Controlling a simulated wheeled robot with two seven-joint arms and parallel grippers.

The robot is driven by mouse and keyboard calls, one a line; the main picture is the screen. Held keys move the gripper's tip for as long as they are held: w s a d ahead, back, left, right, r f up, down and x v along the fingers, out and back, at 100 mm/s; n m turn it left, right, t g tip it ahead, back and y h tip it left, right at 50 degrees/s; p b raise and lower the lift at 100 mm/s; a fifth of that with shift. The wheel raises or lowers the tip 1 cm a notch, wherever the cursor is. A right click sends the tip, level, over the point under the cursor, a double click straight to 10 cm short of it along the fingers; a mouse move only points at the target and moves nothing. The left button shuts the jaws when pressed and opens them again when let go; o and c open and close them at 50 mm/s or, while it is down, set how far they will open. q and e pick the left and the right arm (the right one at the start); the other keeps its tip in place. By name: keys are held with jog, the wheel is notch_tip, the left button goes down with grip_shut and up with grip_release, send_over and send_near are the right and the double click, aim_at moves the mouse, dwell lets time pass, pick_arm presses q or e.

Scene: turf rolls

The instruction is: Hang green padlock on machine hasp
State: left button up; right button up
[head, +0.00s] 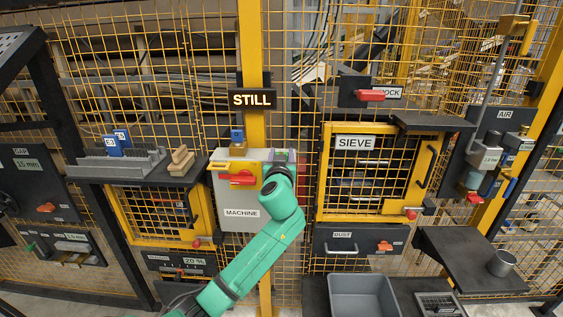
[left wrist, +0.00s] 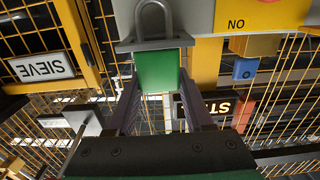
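The green padlock (left wrist: 158,74) sits between the fingers of my left gripper (left wrist: 158,80) in the left wrist view. The fingers are close against both its sides. Its grey shackle (left wrist: 141,12) points away from the gripper. A dark bracket (left wrist: 125,46), apparently the hasp, lies across the shackle's foot at the edge of the grey machine box; whether the shackle passes through it I cannot tell. In the head view the machine box (head: 240,213) carries a red handle (head: 237,178). My left wrist covers its right side and hides the padlock there. My right gripper is not in view.
A yellow post (head: 251,50) with a STILL sign (head: 252,99) rises behind the machine box. The caged SIEVE door (head: 425,170) stands to the right. Blue blocks (head: 113,148) sit on a shelf at left. A grey bin (head: 362,297) stands low in front.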

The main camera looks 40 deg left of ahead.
pick_arm(q)
grip_shut()
